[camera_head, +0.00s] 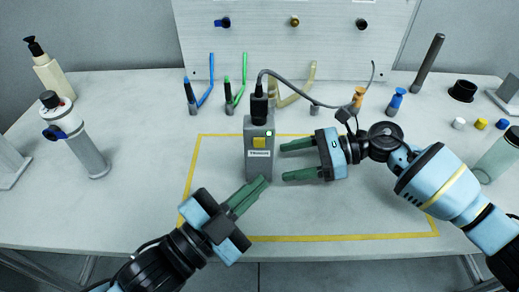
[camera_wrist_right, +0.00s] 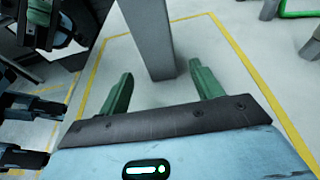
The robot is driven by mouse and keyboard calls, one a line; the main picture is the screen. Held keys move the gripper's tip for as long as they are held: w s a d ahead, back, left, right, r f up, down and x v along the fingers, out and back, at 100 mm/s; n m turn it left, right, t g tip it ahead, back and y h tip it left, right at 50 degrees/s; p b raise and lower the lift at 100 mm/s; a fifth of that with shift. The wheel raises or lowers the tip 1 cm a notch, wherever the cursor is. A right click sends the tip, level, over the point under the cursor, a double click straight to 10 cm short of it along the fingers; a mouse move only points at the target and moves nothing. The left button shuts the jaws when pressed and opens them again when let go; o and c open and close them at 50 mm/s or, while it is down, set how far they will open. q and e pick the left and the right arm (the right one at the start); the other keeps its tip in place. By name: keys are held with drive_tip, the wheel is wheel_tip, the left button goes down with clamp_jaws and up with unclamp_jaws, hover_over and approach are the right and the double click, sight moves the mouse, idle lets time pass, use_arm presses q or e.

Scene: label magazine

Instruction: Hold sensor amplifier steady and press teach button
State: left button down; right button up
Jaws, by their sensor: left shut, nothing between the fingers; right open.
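The sensor amplifier (camera_head: 257,160) is a grey upright box with a yellow button (camera_head: 260,142), a small green light and a white label. A black plug and cable come out of its top. It also shows as a grey post in the right wrist view (camera_wrist_right: 150,35). My right gripper (camera_head: 282,161) is open on its right side, with the fingers pointing at it and nothing between them. My left gripper (camera_head: 265,183) is shut and empty, its fingertips close to the lower front of the amplifier. I cannot tell whether they touch it.
A yellow outline (camera_head: 340,238) frames the table area around the amplifier. The cable (camera_head: 300,92) arches right over it. Coloured connectors with tubes (camera_head: 236,95) stand behind. A white pump bottle (camera_head: 50,72) and a grey-white cylinder (camera_head: 80,140) stand left. Small caps (camera_head: 480,124) lie right.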

drive_tip(key=shift+v, duration=2.7)
